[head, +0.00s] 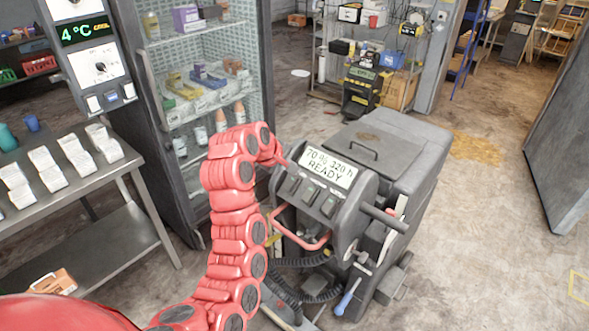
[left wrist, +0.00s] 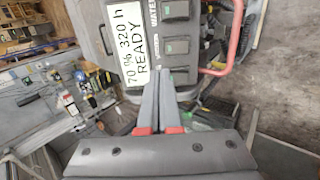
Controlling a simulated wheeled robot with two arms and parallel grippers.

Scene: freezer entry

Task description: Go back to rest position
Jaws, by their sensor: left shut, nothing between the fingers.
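My left arm rises in red segments from the bottom of the head view and bends over toward a grey floor-cleaning machine (head: 395,145). My left gripper (left wrist: 164,80) is shut and empty in the left wrist view. Its fingertips are in front of the machine's panel, beside the label "70 % 320 h READY" (left wrist: 122,45) and the dark switches (left wrist: 176,45). I cannot tell whether they touch the panel. In the head view the gripper is small and mostly hidden by the arm's end. My right gripper is in neither view.
A glass-door fridge (head: 150,100) with stocked shelves stands behind my arm. A metal table (head: 125,165) with white packs is at left. The machine's red handle (head: 300,243) and dark hoses are close to my arm. Open concrete floor (head: 480,240) lies at right.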

